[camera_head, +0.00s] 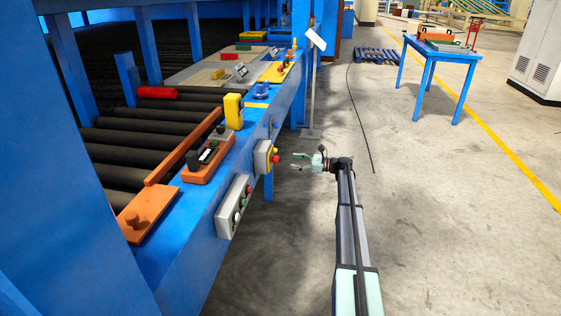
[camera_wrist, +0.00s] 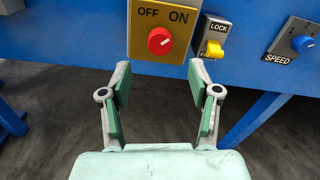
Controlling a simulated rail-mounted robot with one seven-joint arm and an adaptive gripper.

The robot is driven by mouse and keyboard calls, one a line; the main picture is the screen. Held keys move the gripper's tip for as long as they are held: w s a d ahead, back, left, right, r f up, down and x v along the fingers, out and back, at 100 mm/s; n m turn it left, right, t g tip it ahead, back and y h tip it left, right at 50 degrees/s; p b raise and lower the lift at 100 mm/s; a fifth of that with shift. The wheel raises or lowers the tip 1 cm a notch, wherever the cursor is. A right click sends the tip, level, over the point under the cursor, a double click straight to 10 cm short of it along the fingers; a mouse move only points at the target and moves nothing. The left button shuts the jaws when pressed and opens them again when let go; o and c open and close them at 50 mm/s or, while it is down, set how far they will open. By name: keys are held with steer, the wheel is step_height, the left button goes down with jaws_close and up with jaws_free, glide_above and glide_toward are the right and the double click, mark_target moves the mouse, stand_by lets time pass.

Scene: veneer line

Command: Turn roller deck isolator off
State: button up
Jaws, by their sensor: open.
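In the wrist view, a red round knob (camera_wrist: 160,41) sits on a gold plate (camera_wrist: 142,44) marked OFF on the left and ON on the right. A small pale mark shows on the knob's face, but I cannot tell clearly which way it points. My gripper (camera_wrist: 160,72) is open and empty, its green-padded fingers spread to either side below the knob, not touching it. In the head view, my gripper (camera_head: 295,161) is right of the blue deck's side, apart from the yellow-faced control box (camera_head: 262,157) mounted there.
Right of the knob are a yellow LOCK switch (camera_wrist: 215,49) and a SPEED dial (camera_wrist: 301,43). A grey button box (camera_head: 232,205) is on the deck's near side. A blue table (camera_head: 440,50) stands at the back right. The floor around my arm is clear.

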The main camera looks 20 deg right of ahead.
mark_target(275, 159)
steer(key=x, duration=0.7)
steer(key=shift+a, duration=0.2)
steer(key=shift+w, duration=0.1)
steer(key=c, duration=1.2)
